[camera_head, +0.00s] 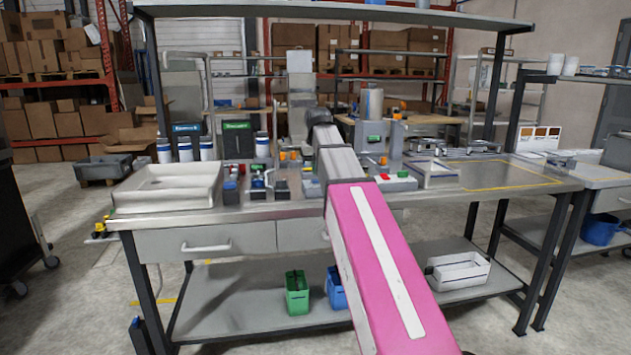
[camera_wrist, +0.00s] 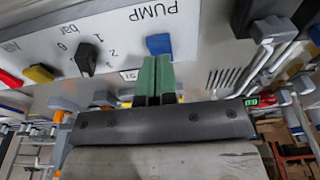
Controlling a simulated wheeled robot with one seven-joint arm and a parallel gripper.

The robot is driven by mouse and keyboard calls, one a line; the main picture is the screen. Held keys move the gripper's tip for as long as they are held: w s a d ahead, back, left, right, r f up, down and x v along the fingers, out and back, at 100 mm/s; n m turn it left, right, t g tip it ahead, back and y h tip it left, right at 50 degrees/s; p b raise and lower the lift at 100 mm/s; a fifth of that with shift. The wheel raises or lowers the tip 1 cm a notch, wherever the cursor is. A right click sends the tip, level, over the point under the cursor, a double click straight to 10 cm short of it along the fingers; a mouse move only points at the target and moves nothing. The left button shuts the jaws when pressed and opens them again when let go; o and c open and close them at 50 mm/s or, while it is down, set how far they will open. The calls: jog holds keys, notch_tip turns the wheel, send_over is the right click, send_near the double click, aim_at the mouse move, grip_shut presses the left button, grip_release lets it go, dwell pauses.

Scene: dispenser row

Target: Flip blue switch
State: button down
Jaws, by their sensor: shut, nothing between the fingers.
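The blue switch (camera_wrist: 158,44) is a small blue block on a pale panel (camera_wrist: 110,38), below the upside-down word PUMP in the wrist view. My gripper (camera_wrist: 153,60) has its two green fingers pressed together with nothing between them. The fingertips are right at the lower edge of the blue switch in that view; I cannot tell whether they touch it. In the head view my pink arm reaches over the bench and I cannot make out the gripper or the blue switch.
A black knob (camera_wrist: 86,60), a yellow switch (camera_wrist: 40,73) and a red switch (camera_wrist: 10,80) are on the same panel. Pipes and grey fittings are to the right in the wrist view. The workbench (camera_head: 290,212) holds a white tray (camera_head: 168,186) and several small devices.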

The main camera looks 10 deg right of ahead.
aim_at(316, 181)
jog(key=shift+f, duration=1.15)
dwell(0.6)
jog(key=shift+r, duration=3.55)
